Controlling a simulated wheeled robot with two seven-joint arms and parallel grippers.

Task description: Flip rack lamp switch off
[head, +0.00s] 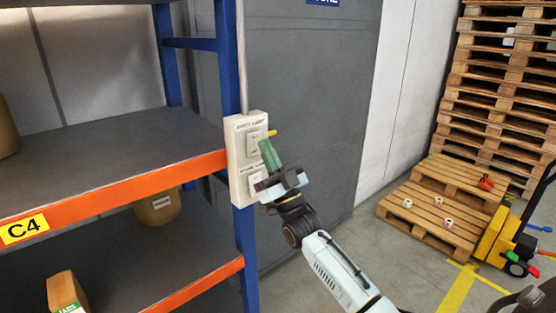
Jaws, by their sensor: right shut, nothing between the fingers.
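A cream switch box (237,128) is mounted on the blue rack post, with a cable running up from it. It carries an upper rocker switch (253,146) and a lower rocker switch (255,182), each under a small label too small to read for sure. My right gripper (264,146) is shut and empty, its fingertips close in front of the upper switch's right side. I cannot tell whether they touch it. The gripper's body partly covers the lower switch. My left gripper is not in view.
The rack shelf (110,140) with its orange beam (120,190) is on the left. A yellow C4 label (24,230) is on the beam. Pallets (435,215) and a yellow pallet truck (497,236) stand at the right. The grey floor between is open.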

